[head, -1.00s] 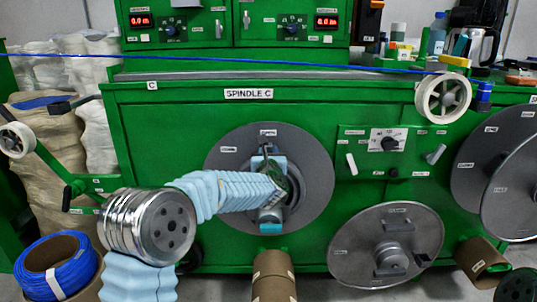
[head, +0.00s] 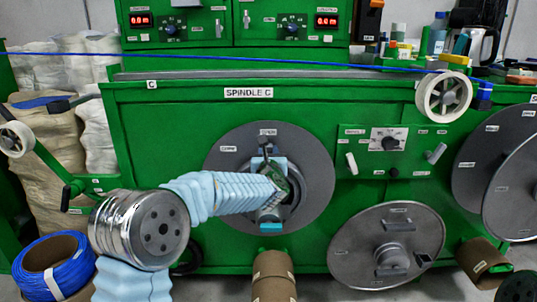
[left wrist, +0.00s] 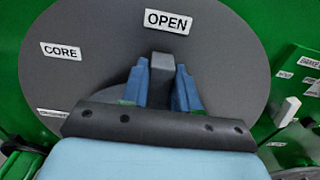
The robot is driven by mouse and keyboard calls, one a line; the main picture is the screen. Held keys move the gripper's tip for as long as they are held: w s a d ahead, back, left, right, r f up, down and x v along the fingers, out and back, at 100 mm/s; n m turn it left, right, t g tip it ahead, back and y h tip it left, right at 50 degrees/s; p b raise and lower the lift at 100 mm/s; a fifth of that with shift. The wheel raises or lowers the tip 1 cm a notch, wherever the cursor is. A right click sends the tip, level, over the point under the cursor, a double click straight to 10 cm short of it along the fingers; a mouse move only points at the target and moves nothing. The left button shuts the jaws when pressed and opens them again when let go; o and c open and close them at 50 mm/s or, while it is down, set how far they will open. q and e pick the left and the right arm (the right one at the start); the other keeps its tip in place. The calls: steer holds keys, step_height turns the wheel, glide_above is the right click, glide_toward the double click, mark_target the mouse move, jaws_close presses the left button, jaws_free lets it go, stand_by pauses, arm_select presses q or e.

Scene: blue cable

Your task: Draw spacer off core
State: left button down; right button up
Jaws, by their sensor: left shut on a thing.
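A round grey disc (head: 313,180) stands upright on the green machine front under the SPINDLE C sign. In the left wrist view the disc (left wrist: 225,75) bears labels reading CORE and OPEN. My left gripper (head: 267,152) is at the disc's upper middle. In the left wrist view its two blue fingers (left wrist: 162,66) are shut on a small grey block (left wrist: 168,62) just below the OPEN label. My forearm and wrist hide the disc's centre and the lower part of what sits there. I cannot tell which part is the spacer. My right gripper is not in view.
Another grey disc (head: 350,240) leans at the machine's foot. Brown cardboard cores (head: 272,264) stand below the spindle and at lower right (head: 480,256). A blue cable coil (head: 85,273) lies at lower left. A blue cable (head: 200,57) runs across above. A knob panel (head: 415,140) is right of the disc.

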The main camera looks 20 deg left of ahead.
arm_select(q)
steer(key=shift+s+d+b, duration=0.1)
steer(key=shift+s+b, duration=0.25)
steer(key=shift+s, duration=0.1)
stand_by(0.5)
steer(key=b+v, duration=1)
steer(key=v, duration=1.1)
steer(key=shift+s+b, duration=0.25)
steer(key=shift+b, duration=0.15)
stand_by(1.0)
steer(key=shift+d+r, duration=0.1)
steer(key=shift+r, duration=0.05)
